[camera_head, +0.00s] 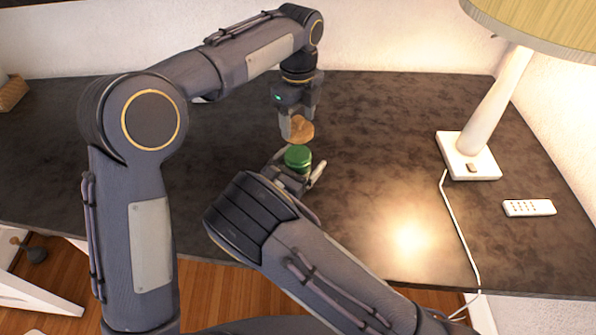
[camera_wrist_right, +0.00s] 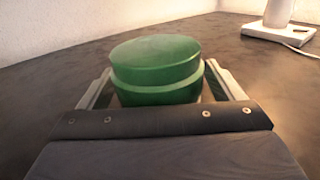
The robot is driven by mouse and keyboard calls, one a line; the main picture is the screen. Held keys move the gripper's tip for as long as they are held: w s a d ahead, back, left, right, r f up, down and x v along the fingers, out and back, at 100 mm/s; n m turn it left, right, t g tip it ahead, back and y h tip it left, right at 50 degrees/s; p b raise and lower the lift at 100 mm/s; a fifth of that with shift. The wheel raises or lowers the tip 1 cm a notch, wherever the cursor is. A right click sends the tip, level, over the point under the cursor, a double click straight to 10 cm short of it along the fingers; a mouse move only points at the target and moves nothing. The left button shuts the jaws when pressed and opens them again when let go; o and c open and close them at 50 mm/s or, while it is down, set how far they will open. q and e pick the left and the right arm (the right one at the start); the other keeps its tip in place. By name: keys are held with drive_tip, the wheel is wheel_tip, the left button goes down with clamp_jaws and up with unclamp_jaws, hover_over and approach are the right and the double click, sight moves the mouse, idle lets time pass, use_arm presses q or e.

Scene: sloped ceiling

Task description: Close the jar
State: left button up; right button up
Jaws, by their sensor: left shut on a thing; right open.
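The green round jar (camera_head: 298,157) stands on the dark table, with a rim band around its upper part. In the right wrist view the jar (camera_wrist_right: 156,75) shows large, with the two fingers of my right gripper (camera_wrist_right: 165,88) on either side of it. The right gripper (camera_head: 299,165) is open around the jar; I cannot tell whether a finger touches it. My left gripper (camera_head: 297,126) points down and is shut on a brown, rounded lid-like piece (camera_head: 302,131), just beyond the jar in the head view. Its fingers hide part of this piece.
A lamp with a white base (camera_head: 467,156) stands at the right, its cord (camera_head: 456,225) running to the front edge. A white remote (camera_head: 529,208) lies near the right edge. The dark table (camera_head: 390,130) is clear around the jar.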

use_arm(q)
drive_tip(key=shift+f, duration=0.1)
use_arm(e)
drive_tip(key=c, duration=1.5)
use_arm(q)
hover_over(298, 154)
drive_tip(key=shift+w+f, duration=0.1)
drive_tip(key=shift+f, duration=2.3)
use_arm(e)
drive_tip(key=shift+o, duration=0.2)
use_arm(q)
drive_tip(key=shift+f, duration=0.15)
drive_tip(key=shift+f, duration=0.75)
drive_tip(key=shift+f, duration=0.65)
drive_tip(key=o, duration=1)
drive_tip(key=shift+o, duration=0.2)
